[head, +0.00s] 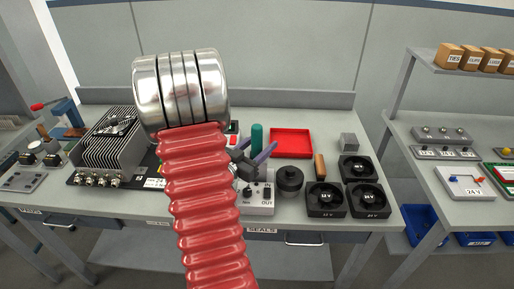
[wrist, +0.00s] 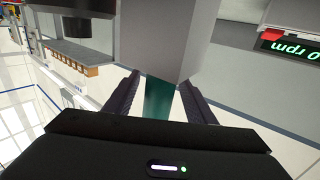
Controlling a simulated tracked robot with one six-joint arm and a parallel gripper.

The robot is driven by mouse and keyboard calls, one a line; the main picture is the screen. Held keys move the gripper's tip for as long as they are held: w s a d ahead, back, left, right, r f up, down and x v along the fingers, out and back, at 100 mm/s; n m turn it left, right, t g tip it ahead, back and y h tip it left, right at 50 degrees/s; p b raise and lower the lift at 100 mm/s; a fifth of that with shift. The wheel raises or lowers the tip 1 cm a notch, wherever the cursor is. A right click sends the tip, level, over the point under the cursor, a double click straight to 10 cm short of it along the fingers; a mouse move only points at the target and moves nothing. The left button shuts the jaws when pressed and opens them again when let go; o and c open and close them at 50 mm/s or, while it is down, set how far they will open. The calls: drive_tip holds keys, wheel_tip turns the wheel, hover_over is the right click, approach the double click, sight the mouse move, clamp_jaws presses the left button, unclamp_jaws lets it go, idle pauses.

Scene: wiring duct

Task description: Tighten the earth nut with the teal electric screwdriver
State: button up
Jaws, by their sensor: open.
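The teal electric screwdriver (head: 257,133) stands upright near the middle of the bench in the head view. In the wrist view its teal body (wrist: 158,100) shows between my two purple fingers, partly hidden by a grey block. My gripper (head: 253,156) is open in the head view, its fingers spread at the screwdriver's lower part. In the wrist view my gripper (wrist: 160,97) has a finger on each side of the teal body. I cannot tell whether either finger touches it. I cannot make out the earth nut; my red arm hides part of the bench.
A red tray (head: 291,143) lies right of the screwdriver. A black round part (head: 290,179), a wooden-handled tool (head: 320,166) and black fan-like units (head: 326,198) stand further right. A finned heat-sink unit (head: 108,148) is at left. A 0 rpm display (wrist: 292,48) shows upside down.

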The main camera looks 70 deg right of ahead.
drive_tip(key=shift+x, duration=0.75)
drive_tip(key=shift+c, duration=0.4)
clamp_jaws()
